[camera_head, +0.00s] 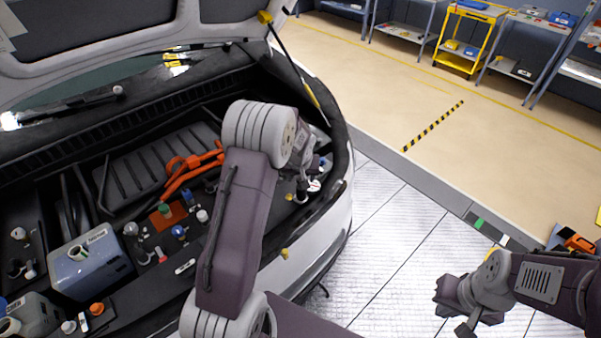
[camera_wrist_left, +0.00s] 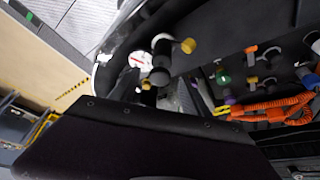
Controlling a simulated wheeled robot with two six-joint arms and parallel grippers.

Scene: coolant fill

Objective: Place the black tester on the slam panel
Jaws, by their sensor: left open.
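A round white dial with a red mark (camera_head: 314,185) on a dark body, which looks like the black tester, is at the right end of the slam panel (camera_head: 247,268). The dial also shows in the left wrist view (camera_wrist_left: 140,61), with dark round parts beside it. My left gripper (camera_head: 308,180) is open, low over that end of the panel and close to the dial. Its wrist and arm hide part of the panel. I cannot tell whether the tester rests on the panel or touches the fingers. My right gripper (camera_head: 455,307) hangs over the floor, away from the car, holding nothing visible.
The engine bay holds a blue-grey reservoir (camera_head: 90,265), orange cables (camera_head: 190,172) and several coloured caps. A yellow knob (camera_head: 285,253) is on the car's front edge. The raised hood (camera_head: 90,62) overhangs the bay. Open floor lies right, with shelves and a yellow cart (camera_head: 462,42) behind.

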